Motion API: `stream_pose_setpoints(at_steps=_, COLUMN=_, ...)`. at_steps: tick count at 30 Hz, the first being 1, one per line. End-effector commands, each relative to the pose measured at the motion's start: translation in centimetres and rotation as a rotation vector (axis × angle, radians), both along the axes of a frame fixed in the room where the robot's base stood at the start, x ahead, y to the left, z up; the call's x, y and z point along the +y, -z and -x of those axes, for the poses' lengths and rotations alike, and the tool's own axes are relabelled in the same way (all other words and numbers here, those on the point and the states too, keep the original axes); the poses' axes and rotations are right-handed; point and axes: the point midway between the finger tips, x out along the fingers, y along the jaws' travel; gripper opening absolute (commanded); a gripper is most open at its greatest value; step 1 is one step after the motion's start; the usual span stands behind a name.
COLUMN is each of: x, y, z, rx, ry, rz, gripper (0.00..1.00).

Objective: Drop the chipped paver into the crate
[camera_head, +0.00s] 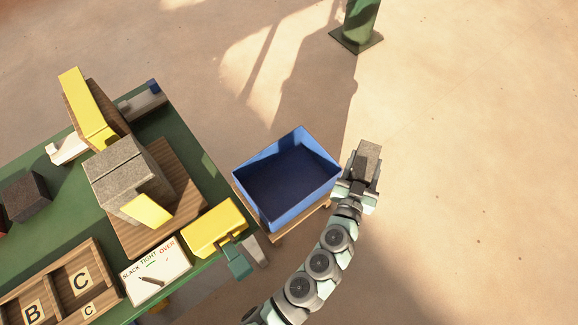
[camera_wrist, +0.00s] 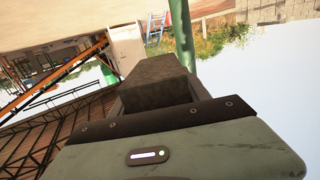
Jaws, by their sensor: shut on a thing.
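My gripper (camera_head: 360,178) is shut on a grey, rough block, the paver (camera_head: 368,158), just right of the crate in the head view. The paver also shows in the wrist view (camera_wrist: 155,82), held between the jaws; I cannot make out a chip on it. The blue crate (camera_head: 320,147) is open-topped and looks empty, with a dark inside. It stands on a wooden base right of the green table. The gripper and paver are outside the crate's right rim in the picture.
The green table (camera_head: 198,160) at left carries grey blocks (camera_head: 115,165) on a wooden board, yellow parts, a dark block (camera_head: 25,195), a sign (camera_head: 155,272) reading SLACK, TIGHT, OVER, and a lettered wooden tray (camera_head: 62,285). A green post (camera_head: 360,22) stands beyond. Floor at right is clear.

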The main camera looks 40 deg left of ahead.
Motion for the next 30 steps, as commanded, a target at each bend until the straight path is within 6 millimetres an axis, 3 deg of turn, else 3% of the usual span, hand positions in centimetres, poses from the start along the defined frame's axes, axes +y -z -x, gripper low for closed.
stream_pose_setpoints(at_steps=1, x=1.0, y=1.9, z=-0.2, rx=0.002, ry=-0.031, rz=-0.003, gripper=0.00)
stream_pose_setpoints(at_steps=8, x=6.5, y=9.6, z=0.0, rx=0.001, ry=-0.210, rz=-0.016, gripper=0.00)
stream_pose_setpoints(at_steps=13, x=12.2, y=14.6, z=1.4, rx=-0.003, ry=-0.398, rz=-0.011, gripper=0.00)
stream_pose_setpoints(at_steps=18, x=17.5, y=17.6, z=3.4, rx=-0.005, ry=-0.584, rz=-0.006, gripper=0.00)
stream_pose_setpoints(at_steps=21, x=19.5, y=18.9, z=4.5, rx=-0.006, ry=-0.663, rz=-0.005, gripper=0.00)
stream_pose_setpoints(at_steps=30, x=21.8, y=20.7, z=6.1, rx=-0.004, ry=-0.761, rz=-0.006, gripper=0.00)
